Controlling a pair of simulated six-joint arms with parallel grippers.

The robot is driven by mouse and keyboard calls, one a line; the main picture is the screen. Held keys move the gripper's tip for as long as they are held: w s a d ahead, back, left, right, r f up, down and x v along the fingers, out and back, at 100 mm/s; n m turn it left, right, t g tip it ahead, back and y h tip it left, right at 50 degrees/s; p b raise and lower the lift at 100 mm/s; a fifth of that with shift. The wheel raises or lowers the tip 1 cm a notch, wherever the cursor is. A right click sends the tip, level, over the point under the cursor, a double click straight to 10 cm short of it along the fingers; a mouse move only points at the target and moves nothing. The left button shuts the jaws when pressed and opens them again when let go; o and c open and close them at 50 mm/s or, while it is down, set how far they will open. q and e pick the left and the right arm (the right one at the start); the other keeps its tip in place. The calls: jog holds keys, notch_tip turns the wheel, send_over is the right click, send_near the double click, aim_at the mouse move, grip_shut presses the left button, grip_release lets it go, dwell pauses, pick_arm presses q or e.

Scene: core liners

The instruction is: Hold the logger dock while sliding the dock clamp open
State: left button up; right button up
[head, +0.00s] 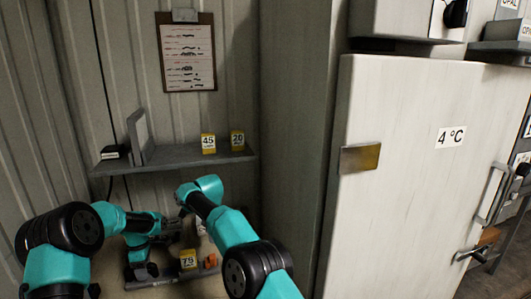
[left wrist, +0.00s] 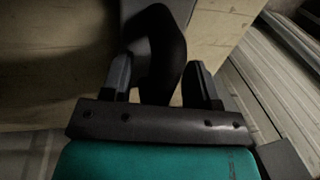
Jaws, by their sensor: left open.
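My left gripper (head: 141,272) reaches down at the low bench in the head view. In the left wrist view my left gripper (left wrist: 160,80) is open, with a dark curved piece (left wrist: 158,45) between its fingers. I cannot tell what this piece is, or whether the fingers touch it. A dark low unit (head: 165,283), possibly the logger dock, lies below my arms, partly hidden. A yellow-labelled block marked 75 (head: 188,260) and a small orange part (head: 210,261), possibly the dock clamp, are at it. My right arm (head: 230,235) reaches over the bench; its gripper cannot be made out.
A grey shelf (head: 185,159) above the bench holds blocks marked 45 (head: 208,143) and 20 (head: 237,140) and a small black box (head: 110,154). A clipboard (head: 186,55) hangs above. A large pale door (head: 415,180) marked 4 °C fills the right.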

pick_arm(q)
notch_tip(320, 180, up, 11)
jog(key=w, duration=0.2)
jog(key=shift+a, duration=0.3)
jog(key=shift+f, duration=0.1)
